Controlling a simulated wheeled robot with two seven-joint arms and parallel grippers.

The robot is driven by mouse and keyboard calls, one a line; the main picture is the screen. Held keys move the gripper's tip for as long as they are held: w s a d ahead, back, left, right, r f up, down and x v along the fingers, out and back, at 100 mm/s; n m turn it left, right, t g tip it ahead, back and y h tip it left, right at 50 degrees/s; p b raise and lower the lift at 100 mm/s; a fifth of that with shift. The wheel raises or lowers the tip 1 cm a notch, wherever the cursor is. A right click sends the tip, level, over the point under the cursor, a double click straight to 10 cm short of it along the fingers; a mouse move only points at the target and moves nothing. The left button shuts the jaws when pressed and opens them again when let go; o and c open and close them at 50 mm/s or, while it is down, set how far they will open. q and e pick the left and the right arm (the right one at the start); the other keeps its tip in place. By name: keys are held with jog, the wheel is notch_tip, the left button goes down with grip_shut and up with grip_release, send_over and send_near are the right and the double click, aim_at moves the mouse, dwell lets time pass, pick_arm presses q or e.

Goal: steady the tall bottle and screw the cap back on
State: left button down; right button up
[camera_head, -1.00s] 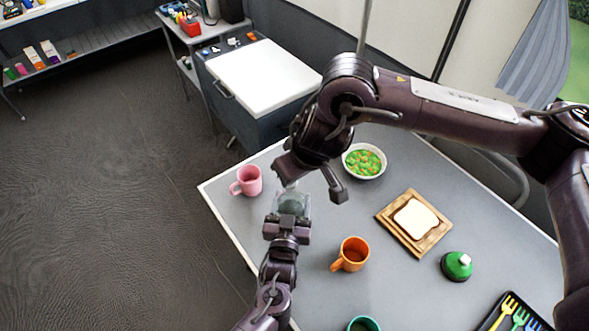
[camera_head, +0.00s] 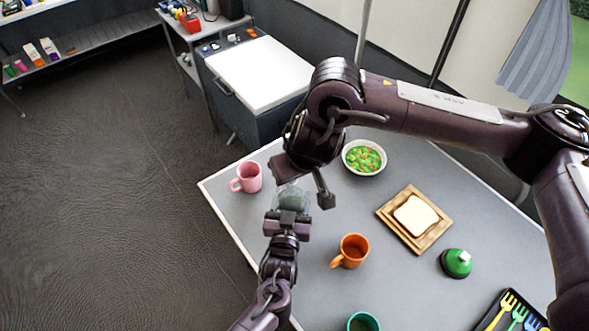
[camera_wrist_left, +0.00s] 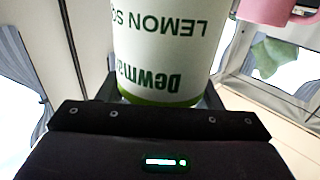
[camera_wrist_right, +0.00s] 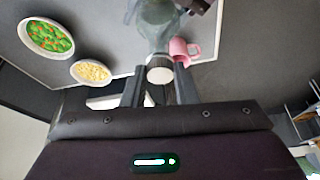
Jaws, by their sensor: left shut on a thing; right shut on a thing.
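The tall bottle (camera_head: 294,199) is a translucent grey-green in the head view, near the table's left edge. Its white label with green upside-down "LEMON SQ" lettering fills the left wrist view (camera_wrist_left: 165,45). My left gripper (camera_head: 288,222) is shut on the bottle's body. My right gripper (camera_head: 304,184) is over the bottle's top, its fingers pointing down. In the right wrist view a white cap (camera_wrist_right: 160,75) sits between the right fingers, in line with the bottle (camera_wrist_right: 157,25). The right gripper is shut on the cap. The thread and how far the cap is seated are hidden.
A pink mug (camera_head: 249,177) stands close left of the bottle. A bowl of vegetables (camera_head: 364,158), an orange mug (camera_head: 352,251), a bread board (camera_head: 436,240), a green domed item (camera_head: 456,264) and a teal mug (camera_head: 363,323) are on the table. Bare tabletop lies between them.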

jog(key=m, duration=0.1)
jog(key=m+h, duration=0.1)
jog(key=shift+s+a+r+m, duration=0.1)
jog(key=shift+a+m, duration=0.3)
jog(key=shift+m+h, duration=0.4)
jog(key=shift+m, duration=0.6)
jog(key=o, duration=0.9)
jog(key=shift+d+t, duration=0.1)
jog(key=shift+t, duration=0.2)
jog(key=shift+c, duration=0.2)
